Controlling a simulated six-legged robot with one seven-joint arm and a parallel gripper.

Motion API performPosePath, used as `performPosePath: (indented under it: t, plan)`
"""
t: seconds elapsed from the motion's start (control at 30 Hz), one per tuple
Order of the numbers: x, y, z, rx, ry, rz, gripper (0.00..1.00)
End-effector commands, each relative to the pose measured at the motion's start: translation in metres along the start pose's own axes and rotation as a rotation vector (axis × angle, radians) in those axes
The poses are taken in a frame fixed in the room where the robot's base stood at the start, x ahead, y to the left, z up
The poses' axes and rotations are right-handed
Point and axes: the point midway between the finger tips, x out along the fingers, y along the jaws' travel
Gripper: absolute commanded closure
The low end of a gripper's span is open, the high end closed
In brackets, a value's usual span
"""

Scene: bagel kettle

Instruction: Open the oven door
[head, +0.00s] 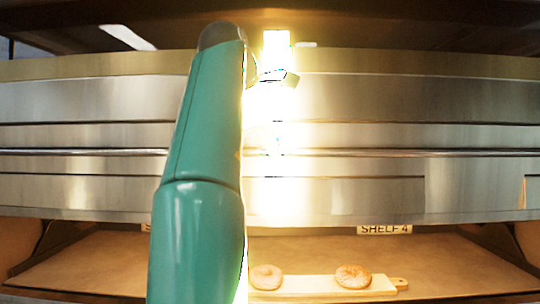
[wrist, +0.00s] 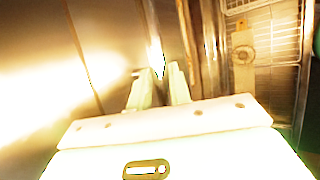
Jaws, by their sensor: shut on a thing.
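The oven's wide steel front (head: 420,100) spans the head view, and its door looks closed. A long thin horizontal handle bar (head: 420,153) runs across the door. My green arm reaches up in front of it, left of centre. My gripper (wrist: 158,80) shows in the wrist view with its two pale fingers close together, shut on what looks like the handle bar, partly lost in glare. In the head view strong glare right of my arm washes out the grip, so the exact contact is hidden.
Below the oven, a shelf (head: 460,268) labelled SHELF 4 holds a wooden board (head: 310,287) with two bagels (head: 353,275) on it. A dark overhang lies above the oven. A wire rack (wrist: 275,45) stands at upper right in the wrist view.

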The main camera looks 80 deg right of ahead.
Motion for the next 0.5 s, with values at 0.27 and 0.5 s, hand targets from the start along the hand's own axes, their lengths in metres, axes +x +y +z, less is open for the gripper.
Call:
performPosePath:
  t: [0.27,0.5]
  plan:
    - [-0.0047,0.0050,0.0023,-0.001,-0.016,0.005,1.00]
    - [-0.0060,0.0049,0.0011,-0.004,-0.014,0.004,1.00]
